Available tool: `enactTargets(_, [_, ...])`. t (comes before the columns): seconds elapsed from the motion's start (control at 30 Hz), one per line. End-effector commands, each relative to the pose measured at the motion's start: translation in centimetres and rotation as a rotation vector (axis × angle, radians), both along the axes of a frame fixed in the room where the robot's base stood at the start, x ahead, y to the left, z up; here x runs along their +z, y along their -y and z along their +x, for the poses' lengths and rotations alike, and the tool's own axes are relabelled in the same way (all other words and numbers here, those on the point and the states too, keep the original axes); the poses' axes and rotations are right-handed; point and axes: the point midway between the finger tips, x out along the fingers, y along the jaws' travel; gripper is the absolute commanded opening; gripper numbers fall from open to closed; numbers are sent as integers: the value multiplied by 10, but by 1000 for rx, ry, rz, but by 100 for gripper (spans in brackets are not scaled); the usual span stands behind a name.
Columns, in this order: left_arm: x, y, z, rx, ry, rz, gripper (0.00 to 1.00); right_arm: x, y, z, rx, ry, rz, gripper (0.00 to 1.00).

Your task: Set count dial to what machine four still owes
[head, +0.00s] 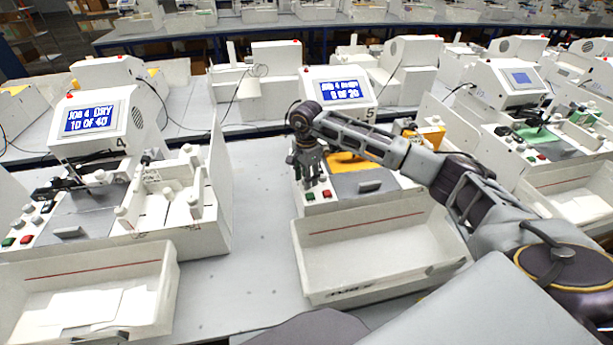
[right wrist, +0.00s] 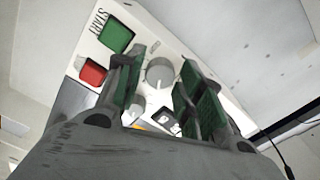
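Machine four (head: 88,133) is at the left in the head view. Its screen (head: 88,119) reads "JOB 4 DRY" and "10 OF 40". Machine 5 (head: 338,92) stands in the middle; its screen (head: 339,89) reads "JOB 4", a blurred word, and what looks like "0 OF 20" or "8 OF 20". My right gripper (head: 311,180) points down over machine 5's control panel. In the right wrist view my right gripper (right wrist: 160,72) is open, its green-padded fingers on either side of a round grey dial (right wrist: 160,74). Contact and the dial's setting cannot be told. My left gripper is not in view.
Beside the dial are a green START button (right wrist: 116,37) and a red button (right wrist: 93,73). A white tray (head: 375,262) stands in front of machine 5, and another tray (head: 150,285) in front of machine four. Bare table (head: 258,215) lies between the machines.

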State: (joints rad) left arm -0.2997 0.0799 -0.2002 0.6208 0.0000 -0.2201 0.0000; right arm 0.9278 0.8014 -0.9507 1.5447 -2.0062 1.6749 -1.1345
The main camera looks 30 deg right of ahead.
Motion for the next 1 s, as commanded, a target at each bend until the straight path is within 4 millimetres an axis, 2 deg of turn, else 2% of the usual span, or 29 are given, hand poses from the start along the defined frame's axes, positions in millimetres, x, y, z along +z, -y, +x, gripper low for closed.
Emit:
enactTargets(0.27, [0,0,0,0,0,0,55,-1,0,0,0,0,0,38])
enactTargets(0.53, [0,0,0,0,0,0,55,-1,0,0,0,0,0,4])
enactTargets(1.0, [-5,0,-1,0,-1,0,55,-1,0,0,-65,1,0,4])
